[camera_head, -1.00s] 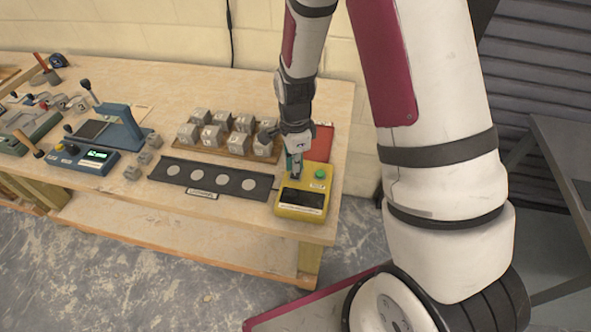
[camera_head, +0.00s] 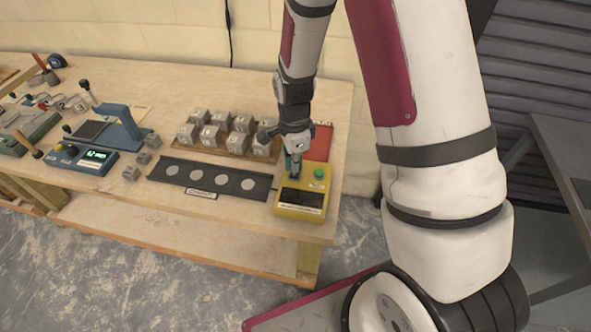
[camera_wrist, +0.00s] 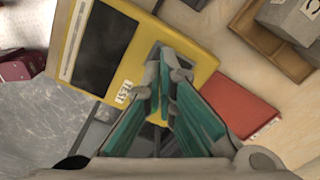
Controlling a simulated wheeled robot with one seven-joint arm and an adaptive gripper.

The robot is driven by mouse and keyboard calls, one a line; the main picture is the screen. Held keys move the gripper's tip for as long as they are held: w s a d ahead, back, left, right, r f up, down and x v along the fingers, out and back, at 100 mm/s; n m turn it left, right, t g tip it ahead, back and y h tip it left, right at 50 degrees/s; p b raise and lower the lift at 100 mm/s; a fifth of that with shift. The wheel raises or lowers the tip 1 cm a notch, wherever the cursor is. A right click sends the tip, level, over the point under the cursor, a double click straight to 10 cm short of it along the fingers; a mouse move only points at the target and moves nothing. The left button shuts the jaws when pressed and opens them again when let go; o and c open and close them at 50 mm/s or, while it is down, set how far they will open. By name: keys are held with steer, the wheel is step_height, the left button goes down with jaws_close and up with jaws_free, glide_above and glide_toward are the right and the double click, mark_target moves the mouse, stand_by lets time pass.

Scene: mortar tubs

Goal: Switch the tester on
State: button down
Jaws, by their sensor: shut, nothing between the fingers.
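The yellow tester (camera_head: 300,204) sits at the right front of the bench, with a dark display and a green button (camera_head: 319,173) on its top. In the wrist view the tester (camera_wrist: 197,62) shows its dark display (camera_wrist: 103,48) and a "TEST" label. My gripper (camera_head: 296,176) is shut and empty, pointing down over the rear left part of the tester's top. In the wrist view its fingertips (camera_wrist: 167,62) are together over a grey recessed part of the tester, which they partly hide. I cannot tell whether they touch it.
A dark mat (camera_head: 222,178) with several pale discs lies left of the tester. A wooden tray (camera_head: 205,148) of grey cubes stands behind the mat. A red flat item (camera_head: 322,140) lies behind the tester.

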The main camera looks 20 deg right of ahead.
mark_target(294, 175)
steer(key=shift+f+b, duration=0.35)
steer(key=shift+f, duration=0.8)
stand_by(0.9)
steer(key=shift+r, duration=0.1)
steer(key=shift+r+p, duration=1.45)
steer(key=shift+r, duration=2)
steer(key=shift+r, duration=0.1)
steer(key=s+r+n+t, duration=0.1)
steer(key=s+r+n, duration=0.35)
steer(key=r, duration=0.55)
steer(key=s+r+n+t, duration=0.25)
steer(key=r+n, duration=0.25)
steer(key=r, duration=0.6)
steer(key=s+r+n+t, duration=0.2)
steer(key=s+r+n, duration=0.7)
steer(key=s, duration=0.5)
steer(key=shift+s, duration=0.3)
